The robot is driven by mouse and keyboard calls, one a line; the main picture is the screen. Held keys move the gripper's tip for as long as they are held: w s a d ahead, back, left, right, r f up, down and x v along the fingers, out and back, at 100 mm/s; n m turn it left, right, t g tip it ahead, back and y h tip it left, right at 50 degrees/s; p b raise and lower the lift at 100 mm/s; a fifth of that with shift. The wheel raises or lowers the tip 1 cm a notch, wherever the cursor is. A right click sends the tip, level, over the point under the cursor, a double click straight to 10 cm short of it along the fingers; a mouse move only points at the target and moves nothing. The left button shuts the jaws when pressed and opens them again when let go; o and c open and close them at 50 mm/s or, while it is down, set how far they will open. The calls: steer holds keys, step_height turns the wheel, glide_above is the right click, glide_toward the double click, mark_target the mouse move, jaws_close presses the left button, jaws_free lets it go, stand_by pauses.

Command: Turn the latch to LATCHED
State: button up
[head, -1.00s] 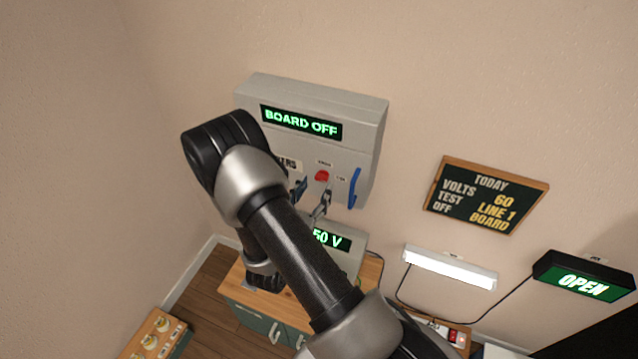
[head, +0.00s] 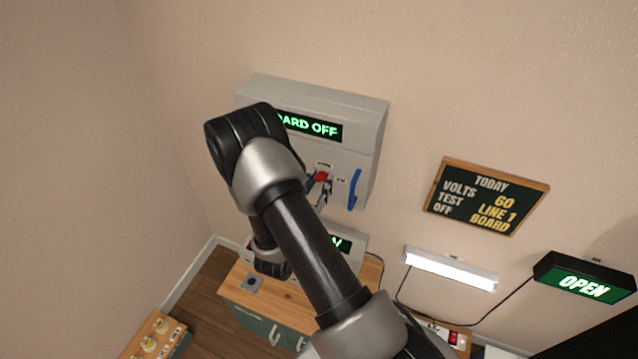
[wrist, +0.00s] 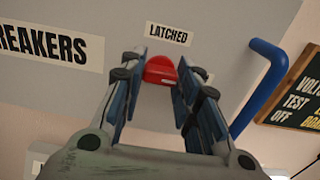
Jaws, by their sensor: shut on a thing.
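The red latch knob (wrist: 160,69) is on the grey breaker box (head: 362,112), with the label LATCHED (wrist: 168,35) directly above it in the wrist view. My arm covers part of the box.
A blue handle (wrist: 262,88) stands out from the box just right of the knob. A BREAKERS label (wrist: 48,45) is at the left. The box's display (head: 318,127) is partly covered and ends in "ARD OFF". A wooden-topped cabinet (head: 290,303) stands below.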

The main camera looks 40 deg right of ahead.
steer(key=c, duration=0.4)
steer(key=n+p, duration=0.1)
steer(key=n, duration=0.2)
steer(key=shift+n, duration=0.4)
steer(key=n+p, duration=0.1)
steer(key=n, duration=0.3)
steer(key=shift+n, duration=0.3)
steer(key=n+p, duration=0.1)
steer(key=n, duration=0.3)
steer(key=shift+n+p, duration=0.3)
steer(key=shift+p, duration=0.05)
steer(key=n+p, duration=0.1)
steer(key=n, duration=0.3)
steer(key=shift+n, duration=0.4)
